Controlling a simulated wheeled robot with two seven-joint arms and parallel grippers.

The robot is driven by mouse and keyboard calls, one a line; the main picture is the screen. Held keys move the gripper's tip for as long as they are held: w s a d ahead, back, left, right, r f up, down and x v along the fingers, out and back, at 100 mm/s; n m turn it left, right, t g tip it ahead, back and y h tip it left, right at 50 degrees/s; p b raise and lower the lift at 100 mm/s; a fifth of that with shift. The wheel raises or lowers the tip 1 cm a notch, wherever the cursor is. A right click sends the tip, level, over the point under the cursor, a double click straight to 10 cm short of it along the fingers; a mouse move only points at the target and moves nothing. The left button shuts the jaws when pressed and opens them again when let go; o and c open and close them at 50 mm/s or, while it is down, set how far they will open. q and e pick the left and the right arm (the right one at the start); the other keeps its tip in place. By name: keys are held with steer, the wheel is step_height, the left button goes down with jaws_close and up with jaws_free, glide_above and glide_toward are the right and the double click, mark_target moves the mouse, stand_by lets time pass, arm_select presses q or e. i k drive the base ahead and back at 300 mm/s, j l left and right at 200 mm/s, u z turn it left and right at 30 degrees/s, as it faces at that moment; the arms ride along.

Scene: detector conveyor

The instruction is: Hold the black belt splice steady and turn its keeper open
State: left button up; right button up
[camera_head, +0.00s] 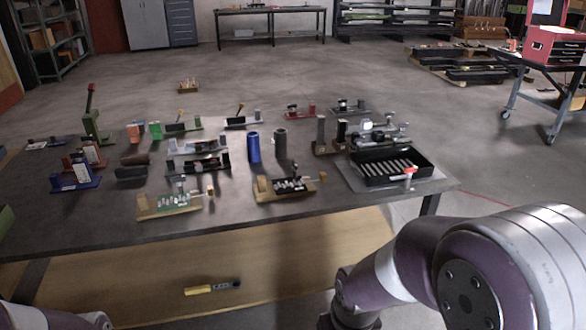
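Two dark pieces on the table could be the black belt splice, and I cannot tell which it is. One is a black piece on a tan base (287,187) near the table's front edge, with upright tan end blocks. The other is a black long fixture (200,164) a little farther back and left. The keeper is too small to make out. My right arm's purple and silver links fill the lower right, and a bit of my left arm shows at the lower left corner. Neither gripper's fingers show, and neither arm touches the pieces.
The dark table (240,215) carries several similar fixtures, among them a green piece on a tan base (170,203). A blue cylinder (254,147) stands behind the black piece on tan. A black tray (385,173) is at the right. A yellow-handled tool (198,290) lies below the front edge.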

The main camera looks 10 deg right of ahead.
mark_target(264, 190)
steer(key=i+l+u, duration=0.15)
steer(key=i+l, duration=0.6)
steer(key=i, duration=0.25)
steer(key=i+l+u, duration=0.1)
steer(key=i+l, duration=0.8)
steer(key=i, duration=0.1)
